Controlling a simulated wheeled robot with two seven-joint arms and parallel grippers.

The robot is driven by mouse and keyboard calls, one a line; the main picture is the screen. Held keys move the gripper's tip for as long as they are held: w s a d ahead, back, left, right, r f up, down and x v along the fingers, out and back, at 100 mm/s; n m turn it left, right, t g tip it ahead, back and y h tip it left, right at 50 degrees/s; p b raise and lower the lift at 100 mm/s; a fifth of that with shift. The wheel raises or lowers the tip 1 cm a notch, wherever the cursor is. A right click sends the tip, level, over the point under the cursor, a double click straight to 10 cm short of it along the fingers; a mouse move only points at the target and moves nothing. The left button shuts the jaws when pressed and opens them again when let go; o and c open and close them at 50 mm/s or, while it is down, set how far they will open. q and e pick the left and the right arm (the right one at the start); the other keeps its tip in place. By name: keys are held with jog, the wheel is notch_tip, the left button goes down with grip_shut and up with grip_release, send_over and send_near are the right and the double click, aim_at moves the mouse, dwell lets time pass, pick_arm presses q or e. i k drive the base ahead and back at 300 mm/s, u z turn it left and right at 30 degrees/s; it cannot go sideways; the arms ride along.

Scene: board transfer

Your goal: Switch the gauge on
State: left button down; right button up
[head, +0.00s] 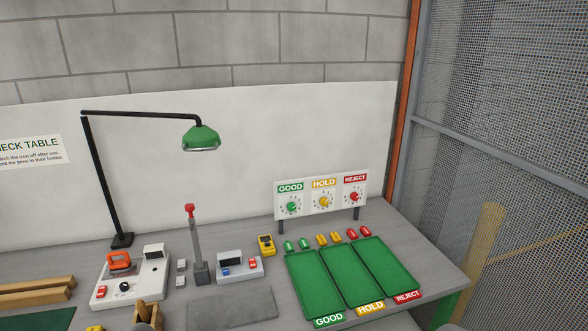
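A small light-grey box (240,266) with a dark display, a blue button and a red switch stands on the table right of the middle post; it looks like the gauge. Its display looks dark, and I cannot read the switch position. A yellow handheld device (265,245) with a small dark screen sits just behind its right end. Neither gripper can be made out. Grey rounded shapes at the bottom edge, left and right, may be parts of my arms.
A grey post (198,250) with a red top stands left of the box. Green trays (362,312) lie right, before a dial board (322,198). A dark mat (232,307) lies in front.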

aim_at(252, 262)
jog(key=k, duration=0.5)
jog(key=z, duration=1)
jog(key=i, duration=0.95)
jog(key=u, duration=2.6)
